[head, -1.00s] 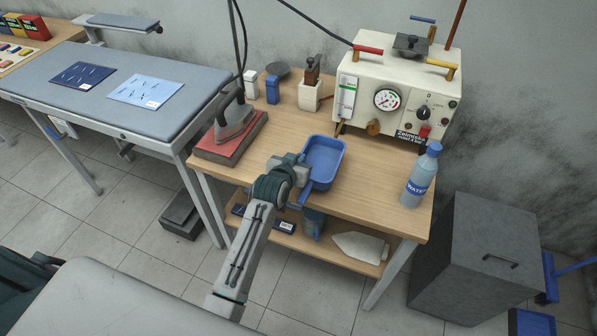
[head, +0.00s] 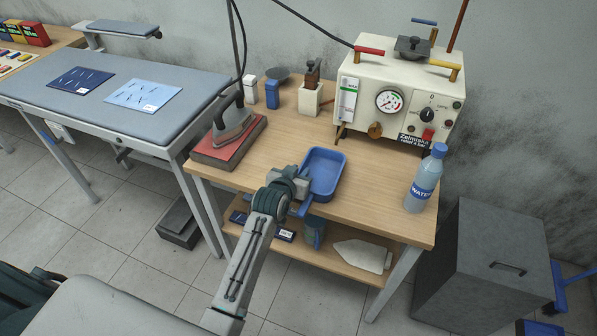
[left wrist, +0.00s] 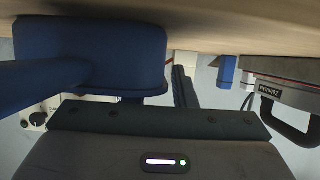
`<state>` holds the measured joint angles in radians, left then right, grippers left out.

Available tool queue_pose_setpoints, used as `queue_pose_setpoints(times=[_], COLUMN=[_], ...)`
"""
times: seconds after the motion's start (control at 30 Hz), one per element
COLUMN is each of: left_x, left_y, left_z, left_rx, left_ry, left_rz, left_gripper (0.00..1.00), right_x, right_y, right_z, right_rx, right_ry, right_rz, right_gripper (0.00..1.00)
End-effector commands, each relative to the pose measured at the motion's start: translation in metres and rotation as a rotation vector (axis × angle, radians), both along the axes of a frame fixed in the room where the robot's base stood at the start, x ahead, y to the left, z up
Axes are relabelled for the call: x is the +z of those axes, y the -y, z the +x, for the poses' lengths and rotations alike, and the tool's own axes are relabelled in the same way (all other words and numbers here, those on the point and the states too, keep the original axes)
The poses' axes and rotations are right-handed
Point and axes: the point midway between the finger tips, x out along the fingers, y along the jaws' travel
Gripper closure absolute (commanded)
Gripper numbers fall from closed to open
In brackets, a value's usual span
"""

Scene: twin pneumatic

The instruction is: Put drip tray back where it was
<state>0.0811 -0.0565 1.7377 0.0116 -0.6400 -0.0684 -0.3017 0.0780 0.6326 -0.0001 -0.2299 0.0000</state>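The drip tray (head: 324,174), a blue open rectangular tray, is over the front middle of the wooden table, left of the water bottle. It looks empty and level; whether it touches the tabletop cannot be made out. My left gripper (head: 304,196) is at the tray's near left corner, with a blue finger against it, and holds it. In the left wrist view the dark blue tray wall (left wrist: 100,50) shows at the upper left, with one finger (left wrist: 35,92) overlapping it. The exact grip is partly hidden. My right gripper is not in view.
A cream machine (head: 400,95) with gauge and knobs stands behind the tray. A water bottle (head: 425,180) is near the right edge. An iron (head: 233,125) rests on a red pad (head: 225,150) at left.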

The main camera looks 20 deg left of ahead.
Motion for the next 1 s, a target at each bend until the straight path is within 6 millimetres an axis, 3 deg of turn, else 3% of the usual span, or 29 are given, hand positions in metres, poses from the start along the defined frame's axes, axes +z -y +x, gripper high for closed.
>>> queue_pose_setpoints(times=[0.27, 0.8, 1.0], left_x=[0.004, 0.040, 0.048], left_y=[0.000, -0.003, -0.004], left_z=[-0.002, -0.093, -0.109], left_rx=[0.000, 0.000, 0.000], left_ry=[0.001, 0.000, 0.000], left_rz=[0.000, -0.001, 0.000], left_gripper=[0.76, 0.76, 0.76], right_x=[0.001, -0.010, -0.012], right_y=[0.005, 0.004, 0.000], right_z=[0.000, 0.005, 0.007], right_rx=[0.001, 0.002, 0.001], right_ry=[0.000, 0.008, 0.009], right_rz=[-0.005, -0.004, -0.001], right_gripper=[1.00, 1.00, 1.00])
